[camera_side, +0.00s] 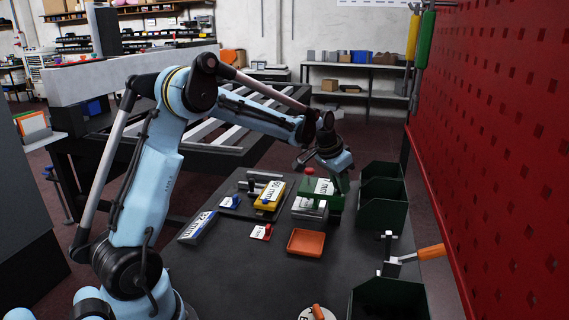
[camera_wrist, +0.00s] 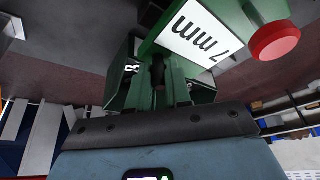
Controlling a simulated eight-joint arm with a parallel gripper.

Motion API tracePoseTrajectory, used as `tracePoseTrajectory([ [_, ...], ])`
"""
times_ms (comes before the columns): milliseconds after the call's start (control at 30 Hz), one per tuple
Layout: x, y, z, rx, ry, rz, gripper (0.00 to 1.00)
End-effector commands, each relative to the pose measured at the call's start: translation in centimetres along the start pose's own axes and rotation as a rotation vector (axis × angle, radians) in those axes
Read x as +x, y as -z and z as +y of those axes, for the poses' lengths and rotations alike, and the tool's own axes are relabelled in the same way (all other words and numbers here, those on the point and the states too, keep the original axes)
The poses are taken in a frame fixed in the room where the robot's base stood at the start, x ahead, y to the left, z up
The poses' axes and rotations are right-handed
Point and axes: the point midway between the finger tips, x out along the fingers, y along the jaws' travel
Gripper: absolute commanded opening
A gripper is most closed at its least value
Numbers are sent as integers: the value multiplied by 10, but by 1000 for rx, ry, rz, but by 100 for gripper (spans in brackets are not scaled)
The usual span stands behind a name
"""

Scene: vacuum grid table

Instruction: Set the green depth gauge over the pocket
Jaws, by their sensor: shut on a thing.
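The green depth gauge (camera_side: 323,187) has a white "7 mm" label and a red knob. My gripper (camera_side: 338,174) is shut on its right side and holds it upright in the side view. Below the gauge is a grey metal block (camera_side: 308,210), partly covered by it. The pocket is hidden, and I cannot tell whether the gauge touches the block. In the wrist view, the green gauge (camera_wrist: 200,38) fills the upper middle, its red knob at right, in front of my gripper (camera_wrist: 160,80).
A yellow gauge (camera_side: 270,195) stands left of the block, and a blue gauge (camera_side: 197,227) lies further left. A red-and-white tag (camera_side: 261,232) and an orange tray (camera_side: 305,243) are in front. Green bins (camera_side: 383,198) stand close on the right, near a clamp with an orange handle (camera_side: 430,252).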

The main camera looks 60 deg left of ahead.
Motion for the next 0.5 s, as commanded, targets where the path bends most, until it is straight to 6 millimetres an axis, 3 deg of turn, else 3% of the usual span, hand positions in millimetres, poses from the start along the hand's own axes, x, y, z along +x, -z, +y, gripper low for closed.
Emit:
tracePoseTrajectory([
  [300,-2,-3,5,4,-7,-8,0],
  [333,-2,-4,5,5,-7,-9,23],
  [467,-2,-3,5,4,-6,-8,43],
  [500,-2,-3,4,4,-6,-7,44],
])
